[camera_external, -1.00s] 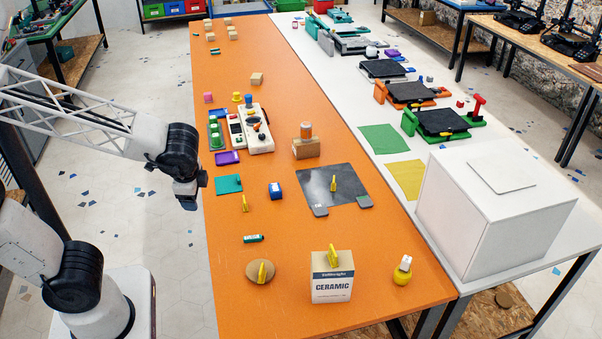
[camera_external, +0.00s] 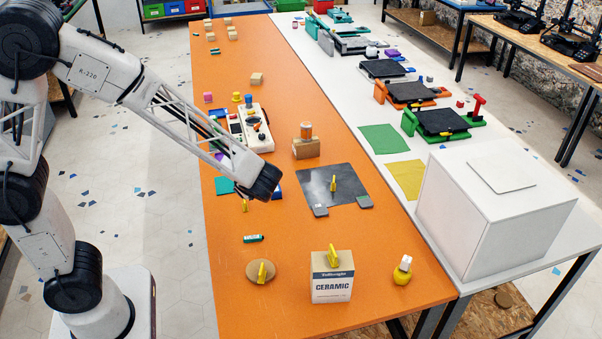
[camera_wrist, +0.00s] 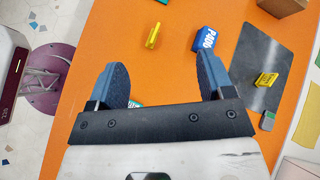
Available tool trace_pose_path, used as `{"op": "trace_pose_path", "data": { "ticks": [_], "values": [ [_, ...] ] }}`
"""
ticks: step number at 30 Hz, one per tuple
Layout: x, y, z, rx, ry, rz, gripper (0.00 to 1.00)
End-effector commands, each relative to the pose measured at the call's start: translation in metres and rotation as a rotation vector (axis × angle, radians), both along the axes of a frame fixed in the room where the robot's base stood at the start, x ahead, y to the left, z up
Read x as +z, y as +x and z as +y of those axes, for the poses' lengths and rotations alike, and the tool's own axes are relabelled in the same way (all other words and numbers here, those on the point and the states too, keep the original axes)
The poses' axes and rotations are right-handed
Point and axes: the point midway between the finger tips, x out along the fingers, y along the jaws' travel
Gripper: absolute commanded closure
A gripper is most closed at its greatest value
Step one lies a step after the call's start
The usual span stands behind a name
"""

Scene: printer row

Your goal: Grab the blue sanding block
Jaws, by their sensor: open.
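The blue sanding block (camera_wrist: 204,41) lies on the orange table, with white lettering on its side, just beyond the tip of my right-hand finger in the wrist view. In the external view only a sliver of the block (camera_external: 279,193) shows, as my arm's dark end covers the rest. My gripper (camera_wrist: 163,72) is open over the table, with nothing held between its two blue-grey fingers. The gap between fingers and block cannot be told exactly.
A yellow piece (camera_wrist: 153,35) stands left of the block. A dark plate (camera_wrist: 246,72) with a yellow piece lies to its right. A wooden block (camera_external: 306,149) is behind. A green-and-white cylinder (camera_external: 253,239) and ceramic box (camera_external: 332,283) are nearer the front; bare table lies between.

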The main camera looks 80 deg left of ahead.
Motion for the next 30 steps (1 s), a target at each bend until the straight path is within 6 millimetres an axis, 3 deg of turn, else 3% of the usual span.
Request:
{"op": "trace_pose_path", "data": {
  "ticks": [18,24,30],
  "values": [
    [-0.111,0.089,0.061,-0.346,0.226,0.346,0.26],
    [-0.132,0.102,0.069,-0.408,0.261,0.401,0.26],
    [-0.137,0.105,0.070,-0.423,0.268,0.414,0.26]
  ]
}}
